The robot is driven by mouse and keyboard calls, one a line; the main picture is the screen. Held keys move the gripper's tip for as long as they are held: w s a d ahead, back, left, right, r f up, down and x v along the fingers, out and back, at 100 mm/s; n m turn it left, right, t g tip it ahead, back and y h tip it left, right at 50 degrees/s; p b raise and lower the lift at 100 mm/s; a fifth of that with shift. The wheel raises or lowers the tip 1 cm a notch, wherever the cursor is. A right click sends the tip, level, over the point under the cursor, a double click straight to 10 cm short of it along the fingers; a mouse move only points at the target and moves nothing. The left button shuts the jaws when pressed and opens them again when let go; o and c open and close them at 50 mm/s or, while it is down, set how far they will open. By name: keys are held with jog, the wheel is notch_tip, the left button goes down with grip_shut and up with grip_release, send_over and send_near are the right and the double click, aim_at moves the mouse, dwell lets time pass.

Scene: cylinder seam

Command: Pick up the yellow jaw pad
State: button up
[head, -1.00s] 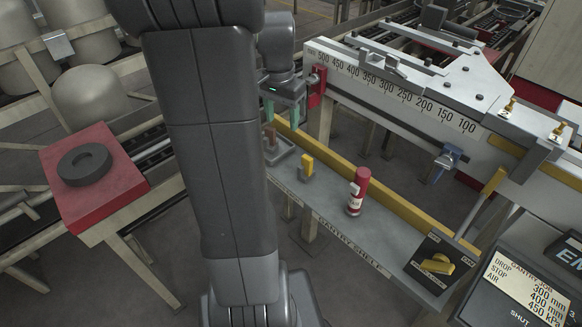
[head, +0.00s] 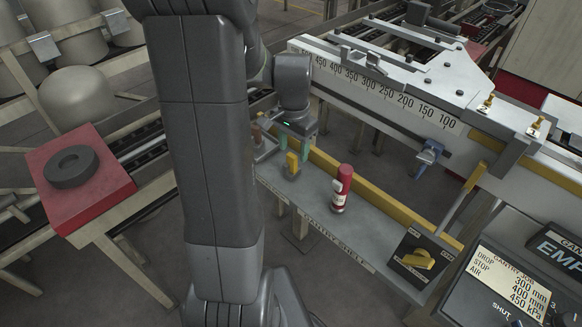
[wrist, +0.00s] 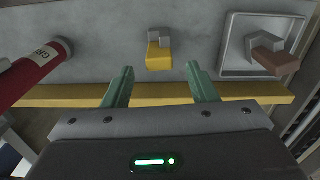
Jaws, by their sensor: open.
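The yellow jaw pad (head: 291,161) stands on the grey gantry shelf (head: 318,207), joined to a small grey block. In the wrist view the pad (wrist: 159,57) lies ahead of the fingertips, near the middle between them, with the grey block (wrist: 160,35) just beyond it. My gripper (head: 294,152) is open, with green fingers, and hangs close over the pad in the head view. The wrist view shows the open fingers (wrist: 160,72) with nothing between them; the pad looks apart from both.
A red cylinder (head: 341,188) stands on the shelf to the right of the pad; it shows at left in the wrist view. A square tray (wrist: 233,66) with a brown piece (wrist: 272,57) is on the other side. A yellow rail (head: 380,205) runs along the shelf's back edge.

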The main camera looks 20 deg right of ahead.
aim_at(291, 156)
jog(key=f, duration=0.5)
jog(key=shift+s+a+f, duration=0.2)
jog(key=shift+a+f, duration=0.1)
jog(key=shift+a, duration=0.05)
jog(key=c, duration=1.1)
